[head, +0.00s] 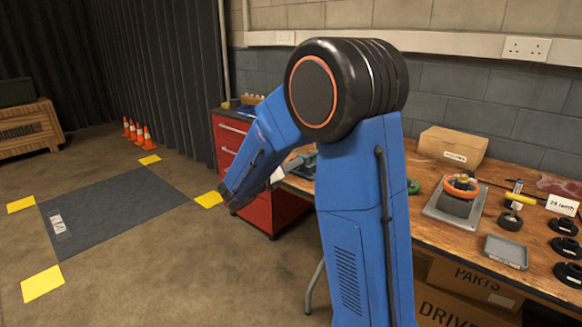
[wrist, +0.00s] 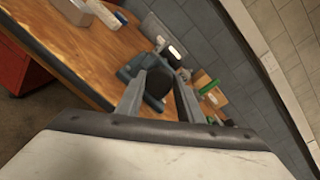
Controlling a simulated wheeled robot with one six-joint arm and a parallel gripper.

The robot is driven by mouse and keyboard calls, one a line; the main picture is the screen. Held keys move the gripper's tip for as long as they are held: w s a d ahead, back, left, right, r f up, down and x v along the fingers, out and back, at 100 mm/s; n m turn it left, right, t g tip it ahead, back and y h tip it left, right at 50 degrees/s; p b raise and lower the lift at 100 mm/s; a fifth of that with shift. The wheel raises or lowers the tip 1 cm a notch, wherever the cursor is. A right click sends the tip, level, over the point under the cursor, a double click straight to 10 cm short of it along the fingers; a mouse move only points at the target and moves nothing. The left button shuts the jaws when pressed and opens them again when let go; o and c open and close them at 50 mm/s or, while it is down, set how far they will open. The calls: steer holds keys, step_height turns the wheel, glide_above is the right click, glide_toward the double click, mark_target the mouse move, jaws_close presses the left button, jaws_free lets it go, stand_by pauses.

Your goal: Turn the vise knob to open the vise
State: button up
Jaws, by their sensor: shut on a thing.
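The vise (wrist: 136,68) is a grey-teal body on the wooden bench, in the upper middle of the wrist view. Its knob (wrist: 158,84) is dark and round and faces my wrist camera. My gripper (wrist: 158,92) has one grey finger on each side of the knob and is shut on it. The fingers partly cover the vise behind. In the head view, my blue arm hides most of this area. A small grey part shows beside the arm, but I cannot tell how far the vise is open.
The bench (head: 425,180) holds a cardboard box (head: 453,147), a grey tray (head: 506,252), and several dark round parts at the right. A red drawer cabinet (head: 230,135) stands left of the bench. A dark floor mat (head: 115,210) lies in open floor with cones (head: 137,132) behind.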

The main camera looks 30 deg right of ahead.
steer(key=shift+w+a+n, duration=0.1)
steer(key=shift+n, duration=0.5)
steer(key=o, duration=1.1)
steer(key=shift+c, duration=0.2)
steer(key=v, duration=1.7)
steer(key=shift+a, duration=0.2)
